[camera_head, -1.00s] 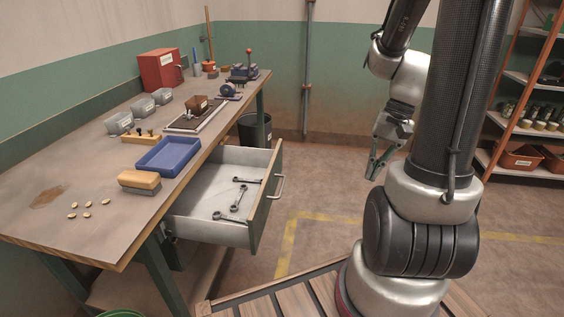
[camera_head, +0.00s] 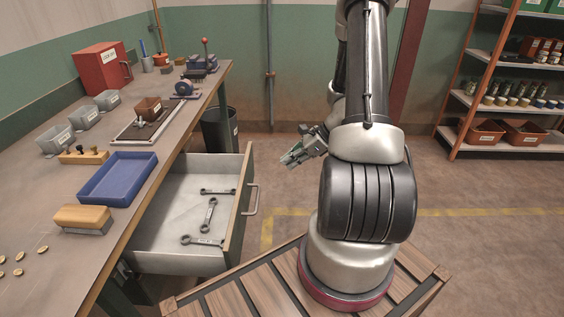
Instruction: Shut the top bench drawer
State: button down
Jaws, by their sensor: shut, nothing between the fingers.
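The top bench drawer (camera_head: 178,262) is pulled well out from under the workbench (camera_head: 160,190). Several wrenches (camera_head: 209,214) lie inside it. Its front panel (camera_head: 237,222) faces right and carries a metal bar handle (camera_head: 253,199). My gripper (camera_head: 286,163) is shut and empty. It is in the air to the right of the drawer front, beyond the handle, and apart from it. My arm's large joints stand to the right and hide nothing of the drawer.
A blue tray (camera_head: 119,178), a wooden-backed brush (camera_head: 82,218), grey hoppers (camera_head: 57,140) and a red box (camera_head: 101,68) are on the bench. A dark bin (camera_head: 219,130) stands behind the drawer. Shelving (camera_head: 468,105) is at the right. The floor right of the handle is clear.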

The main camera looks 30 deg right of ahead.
jog(key=shift+w+a+f, duration=0.9)
jog(key=shift+a, duration=0.4)
jog(key=shift+w+a+f, duration=0.85)
jog(key=shift+a+f, duration=0.1)
jog(key=shift+a, duration=0.4)
jog(key=shift+w+a+f, duration=0.9)
jog(key=shift+a, duration=0.4)
jog(key=shift+a, duration=0.1)
jog(key=w+a, duration=0.5)
jog(key=a, duration=0.2)
jog(key=w+a, duration=0.5)
jog(key=a, duration=0.2)
jog(key=w+a, duration=0.4)
jog(key=a, duration=0.4)
jog(key=shift+w, duration=0.5)
jog(key=shift+a+r, duration=0.1)
jog(key=shift+a, duration=0.05)
